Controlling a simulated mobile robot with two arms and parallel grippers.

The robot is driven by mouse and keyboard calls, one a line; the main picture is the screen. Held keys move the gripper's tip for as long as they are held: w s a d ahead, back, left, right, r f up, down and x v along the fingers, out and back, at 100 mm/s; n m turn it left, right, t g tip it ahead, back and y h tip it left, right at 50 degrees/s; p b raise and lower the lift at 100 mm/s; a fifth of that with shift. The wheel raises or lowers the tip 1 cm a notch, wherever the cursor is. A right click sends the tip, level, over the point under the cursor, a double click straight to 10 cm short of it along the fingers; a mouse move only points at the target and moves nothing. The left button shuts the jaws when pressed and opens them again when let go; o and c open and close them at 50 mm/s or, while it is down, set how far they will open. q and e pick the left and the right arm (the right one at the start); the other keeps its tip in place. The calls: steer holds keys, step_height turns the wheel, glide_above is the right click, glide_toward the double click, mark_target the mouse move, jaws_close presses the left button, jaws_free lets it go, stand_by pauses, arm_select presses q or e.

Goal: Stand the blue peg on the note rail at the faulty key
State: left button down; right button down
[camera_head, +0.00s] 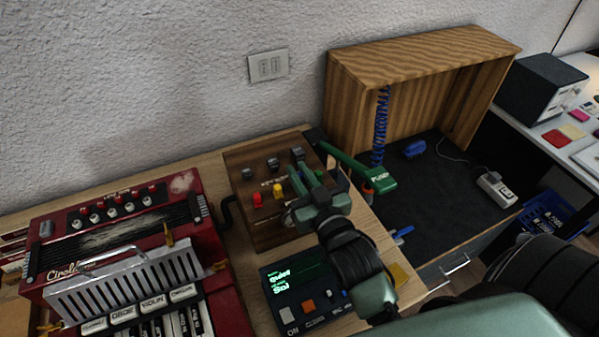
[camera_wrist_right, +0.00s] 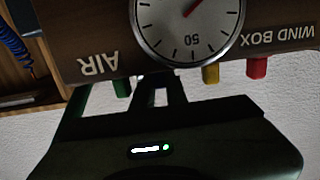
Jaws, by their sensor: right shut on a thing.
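My right gripper (camera_head: 304,184) reaches over the wooden wind box (camera_head: 239,165) and is shut at its front edge, beside a yellow tab (camera_head: 278,190) and a red tab (camera_head: 257,200). It seems to hold a tab in the same row; the fingers hide its colour. The red keyboard instrument (camera_head: 120,200) is at left. The note rail is not clearly identifiable. My left gripper is not in view.
A dial gauge (camera_wrist_right: 188,22) sits on the box front. A lit display panel (camera_head: 295,300) stands in front of the box. A green pump lever (camera_head: 378,178) lies right of my gripper. A wooden cabinet (camera_head: 420,55) with a blue coil (camera_head: 381,125) stands behind at right.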

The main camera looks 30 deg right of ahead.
steer(key=c, duration=1.7)
jaws_free()
